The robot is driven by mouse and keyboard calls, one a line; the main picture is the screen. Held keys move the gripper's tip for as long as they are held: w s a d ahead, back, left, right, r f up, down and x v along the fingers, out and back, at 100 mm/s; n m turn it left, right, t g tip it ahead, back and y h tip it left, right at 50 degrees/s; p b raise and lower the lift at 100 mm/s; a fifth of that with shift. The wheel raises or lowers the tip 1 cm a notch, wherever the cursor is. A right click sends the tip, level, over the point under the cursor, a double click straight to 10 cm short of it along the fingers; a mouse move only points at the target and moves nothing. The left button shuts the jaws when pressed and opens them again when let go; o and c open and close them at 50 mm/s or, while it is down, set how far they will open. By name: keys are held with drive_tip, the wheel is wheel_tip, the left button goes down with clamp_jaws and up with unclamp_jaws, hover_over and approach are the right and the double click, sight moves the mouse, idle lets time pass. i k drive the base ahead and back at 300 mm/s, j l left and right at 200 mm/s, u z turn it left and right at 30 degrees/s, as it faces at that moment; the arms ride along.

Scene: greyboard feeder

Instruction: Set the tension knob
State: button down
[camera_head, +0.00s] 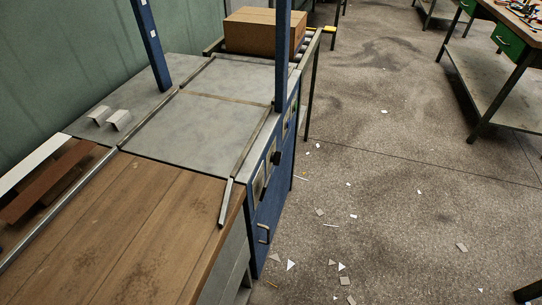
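A dark knob (276,158) sticks out from the blue side panel of the feeder machine (262,211), right of the middle of the head view. The panel is seen at a steep angle, so the knob's setting and any markings cannot be read. Pale plates or dials (259,181) sit on the same panel beside the knob, too small to make out. I cannot tell from this view whether this is the tension knob. My gripper is not in view.
A blue post (283,52) rises beside the panel, and a handle (264,234) juts out lower down. A cardboard box (262,33) sits on rollers behind. The floor (400,200) right of the machine is open, with scattered scraps. A green-drawered workbench (505,85) stands at the right.

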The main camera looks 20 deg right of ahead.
sight(276, 158)
drive_tip(key=i+z, duration=0.15)
drive_tip(key=z, duration=0.25)
drive_tip(key=i+j+z, duration=0.1)
drive_tip(key=z, duration=0.3)
drive_tip(key=i+j+z, duration=0.1)
drive_tip(key=z, duration=0.3)
